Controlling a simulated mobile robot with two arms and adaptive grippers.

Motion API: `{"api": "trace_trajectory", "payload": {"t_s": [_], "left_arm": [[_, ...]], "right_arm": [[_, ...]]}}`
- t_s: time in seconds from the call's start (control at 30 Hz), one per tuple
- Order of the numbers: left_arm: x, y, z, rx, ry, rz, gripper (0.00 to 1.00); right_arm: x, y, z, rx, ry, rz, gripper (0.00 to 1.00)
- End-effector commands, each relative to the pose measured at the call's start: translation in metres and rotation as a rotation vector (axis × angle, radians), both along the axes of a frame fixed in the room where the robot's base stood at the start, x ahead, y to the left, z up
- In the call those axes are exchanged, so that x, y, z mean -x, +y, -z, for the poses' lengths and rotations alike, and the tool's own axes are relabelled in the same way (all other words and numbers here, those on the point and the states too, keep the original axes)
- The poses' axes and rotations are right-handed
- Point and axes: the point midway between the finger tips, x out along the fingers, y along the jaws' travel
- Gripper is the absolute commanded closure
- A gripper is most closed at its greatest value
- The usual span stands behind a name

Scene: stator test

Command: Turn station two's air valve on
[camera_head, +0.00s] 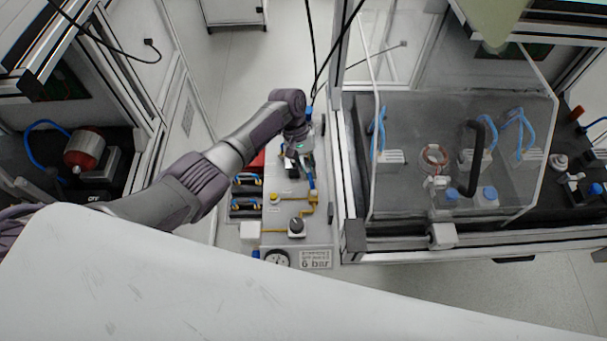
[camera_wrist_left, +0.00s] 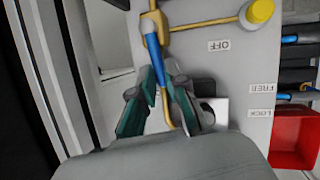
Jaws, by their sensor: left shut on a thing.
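The air valve has a blue lever (camera_head: 312,184) on a brass body (camera_head: 313,196), set in the yellow pipe line of a grey panel (camera_head: 285,222). My left gripper (camera_head: 309,168) reaches down over the upper part of this panel. In the left wrist view, the blue lever (camera_wrist_left: 157,62) runs from the brass body (camera_wrist_left: 153,24) down between the two dark green fingers of my left gripper (camera_wrist_left: 161,82). The fingers are shut on the lever, and its lower part is partly hidden. An OFF label (camera_wrist_left: 219,46) is beside the lever. My right gripper is not in view.
A yellow knob (camera_head: 273,198), a black regulator knob (camera_head: 296,226) and a pressure gauge (camera_head: 277,259) are on the panel. Padlock-like items in black holders (camera_head: 245,206) and a red bin (camera_wrist_left: 296,138) are beside it. A clear-guarded test station (camera_head: 455,150) stands close on the right.

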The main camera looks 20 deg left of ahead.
Motion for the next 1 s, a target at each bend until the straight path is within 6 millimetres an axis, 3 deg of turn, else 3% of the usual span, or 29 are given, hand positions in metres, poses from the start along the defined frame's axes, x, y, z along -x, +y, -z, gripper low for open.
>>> {"api": "trace_trajectory", "payload": {"t_s": [0.3,0.87,0.9,1.0], "left_arm": [[-0.0028,-0.0085,0.0018,0.001,0.0,0.133,1.0],[-0.0023,-0.0095,0.0012,0.001,0.003,0.163,1.0],[-0.0023,-0.0095,0.0013,0.001,0.003,0.163,0.84],[-0.0026,-0.0094,0.0011,0.001,0.002,0.163,0.67]], "right_arm": [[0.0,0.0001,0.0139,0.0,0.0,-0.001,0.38],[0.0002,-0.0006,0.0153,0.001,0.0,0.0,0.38],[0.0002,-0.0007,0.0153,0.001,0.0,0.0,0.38],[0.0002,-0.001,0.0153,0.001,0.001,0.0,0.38]]}}
